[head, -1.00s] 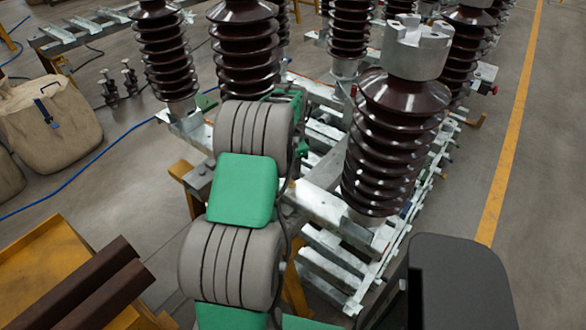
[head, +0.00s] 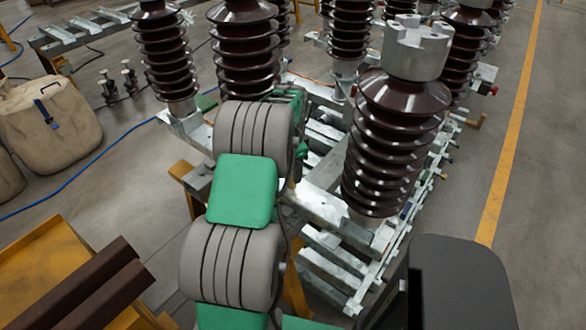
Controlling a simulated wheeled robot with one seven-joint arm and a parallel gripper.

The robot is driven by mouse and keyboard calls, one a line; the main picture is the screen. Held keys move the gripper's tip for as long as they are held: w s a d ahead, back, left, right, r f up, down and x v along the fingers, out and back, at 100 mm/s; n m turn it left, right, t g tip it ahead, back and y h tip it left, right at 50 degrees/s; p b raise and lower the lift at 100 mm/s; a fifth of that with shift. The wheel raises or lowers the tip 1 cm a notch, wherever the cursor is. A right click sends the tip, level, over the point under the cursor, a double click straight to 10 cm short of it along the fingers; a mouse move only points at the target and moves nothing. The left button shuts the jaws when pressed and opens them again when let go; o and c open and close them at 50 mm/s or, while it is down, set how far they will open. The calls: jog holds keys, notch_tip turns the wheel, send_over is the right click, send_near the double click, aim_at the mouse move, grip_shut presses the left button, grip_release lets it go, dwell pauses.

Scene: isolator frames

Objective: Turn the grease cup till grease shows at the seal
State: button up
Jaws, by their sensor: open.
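My grey and green arm (head: 240,190) reaches up the middle of the head view to the galvanized isolator frame (head: 320,205). Its far green part (head: 291,97) is beside the frame, behind the grey joint. My gripper is hidden behind my own arm, so neither its fingers nor what is between them shows. I cannot make out the grease cup, its seal or any grease. A brown ribbed insulator (head: 392,140) with a grey metal cap (head: 414,48) stands on the frame, right of my arm.
More brown insulators (head: 245,50) stand close behind my arm. A tan bag (head: 45,125) and a blue hose (head: 95,165) lie on the floor at left. A yellow stand (head: 45,260) is at lower left. Floor right of the yellow line (head: 510,130) is clear.

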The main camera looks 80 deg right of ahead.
notch_tip(320, 180, up, 8)
jog(key=shift+f+b, duration=0.1)
jog(key=shift+b, duration=0.3)
